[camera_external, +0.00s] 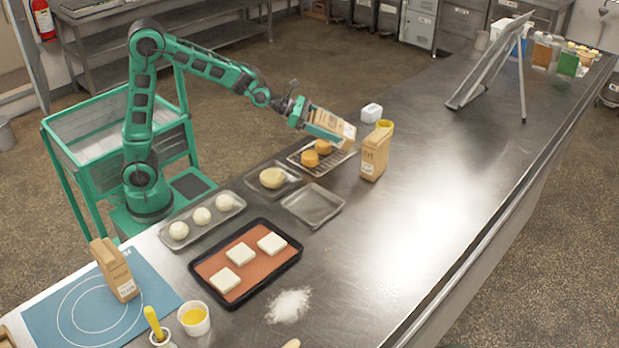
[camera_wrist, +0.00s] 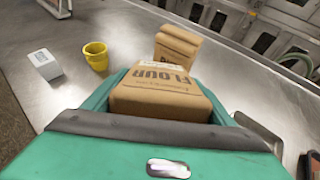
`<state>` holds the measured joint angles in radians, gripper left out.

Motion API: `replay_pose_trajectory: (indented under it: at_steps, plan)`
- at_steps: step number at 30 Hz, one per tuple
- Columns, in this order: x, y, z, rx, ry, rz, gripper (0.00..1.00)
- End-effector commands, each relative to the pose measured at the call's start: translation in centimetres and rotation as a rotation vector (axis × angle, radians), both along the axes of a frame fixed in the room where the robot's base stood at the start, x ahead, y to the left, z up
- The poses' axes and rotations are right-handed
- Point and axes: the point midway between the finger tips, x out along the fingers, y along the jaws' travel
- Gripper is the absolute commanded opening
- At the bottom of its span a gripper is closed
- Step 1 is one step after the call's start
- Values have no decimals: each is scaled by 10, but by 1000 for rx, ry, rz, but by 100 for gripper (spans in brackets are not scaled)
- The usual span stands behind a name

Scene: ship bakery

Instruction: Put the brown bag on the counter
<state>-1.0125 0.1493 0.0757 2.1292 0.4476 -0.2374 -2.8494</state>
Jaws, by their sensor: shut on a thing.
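A brown flour bag (camera_external: 335,124) is in my gripper (camera_external: 318,130), held tilted above the counter (camera_external: 425,190), close over the wire rack. In the wrist view the held brown bag (camera_wrist: 160,92) fills the space between the jaws of my gripper (camera_wrist: 160,110), with the word FLOUR on it. A second brown bag (camera_external: 374,153) stands upright on the counter just right of the held one; it also shows in the wrist view (camera_wrist: 177,46). A third brown bag (camera_external: 115,270) stands on the blue mat at the front left.
A wire rack (camera_external: 345,155) with orange-brown buns lies below the held bag. A yellow cup (camera_external: 385,126) and a white box (camera_external: 371,113) stand behind the second bag. Trays with dough (camera_external: 204,238) are nearer. The counter's right side is clear, up to a tilted stand (camera_external: 490,62).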

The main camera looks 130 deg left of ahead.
Motion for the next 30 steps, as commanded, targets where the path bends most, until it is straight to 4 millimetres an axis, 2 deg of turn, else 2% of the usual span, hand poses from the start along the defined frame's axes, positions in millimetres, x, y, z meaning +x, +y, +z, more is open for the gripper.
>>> replay_pose_trajectory:
  at_steps: [8,17,24,30]
  plan:
    - [53,-70,5,-25,45,-173,24]
    - [124,-144,-7,-68,157,-415,24]
    - [175,-221,-15,-87,286,-644,24]
    - [206,-291,-17,-80,408,-837,24]
